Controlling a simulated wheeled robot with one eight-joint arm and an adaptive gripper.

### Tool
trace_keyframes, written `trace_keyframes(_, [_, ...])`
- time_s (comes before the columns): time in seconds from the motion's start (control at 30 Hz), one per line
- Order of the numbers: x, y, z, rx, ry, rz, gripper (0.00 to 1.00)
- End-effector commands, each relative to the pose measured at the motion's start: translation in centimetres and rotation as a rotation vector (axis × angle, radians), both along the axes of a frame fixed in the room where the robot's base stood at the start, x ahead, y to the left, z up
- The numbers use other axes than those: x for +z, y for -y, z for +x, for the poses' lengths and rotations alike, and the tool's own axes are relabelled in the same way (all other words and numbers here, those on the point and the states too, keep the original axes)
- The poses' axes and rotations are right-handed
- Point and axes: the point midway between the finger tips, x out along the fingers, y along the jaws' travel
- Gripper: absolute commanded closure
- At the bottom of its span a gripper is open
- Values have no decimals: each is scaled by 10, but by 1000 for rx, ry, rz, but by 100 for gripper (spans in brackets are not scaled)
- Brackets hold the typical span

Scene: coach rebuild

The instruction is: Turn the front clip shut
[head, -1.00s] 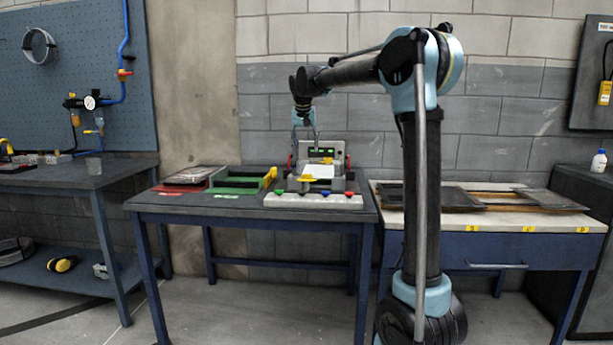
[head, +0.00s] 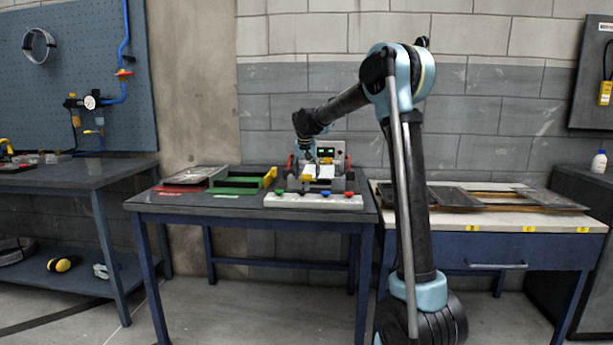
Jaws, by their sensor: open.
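The fixture (head: 349,186) stands at the right end of the middle table, with a white piece (head: 327,172) in it. A small yellow part, which looks like the front clip (head: 317,172), shows at the white piece as a narrow strip. Its exact angle is too small to tell. My gripper (head: 311,158) is open and low over the fixture, right at the clip and white piece. Its fingertips are small and partly merge with the fixture, so I cannot tell whether they touch the clip.
A grey panel with a green display (head: 326,152) stands behind the fixture. Green, red and blue knobs line the white front strip (head: 312,201). A green tray (head: 238,183) and a red tray (head: 180,188) lie to the left. Dark frames (head: 455,198) lie on the right bench.

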Motion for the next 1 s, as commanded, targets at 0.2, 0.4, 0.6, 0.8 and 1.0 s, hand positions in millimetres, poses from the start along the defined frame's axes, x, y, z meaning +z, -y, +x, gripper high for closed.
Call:
trace_keyframes(0.2, [-1,0,0,0,0,0,40])
trace_keyframes(0.4, [-1,0,0,0,0,0,74])
trace_keyframes(0.6, [-1,0,0,0,0,0,84])
trace_keyframes(0.8, [-1,1,0,25,-1,1,84])
trace_keyframes(1.0, [0,1,0,117,0,1,84])
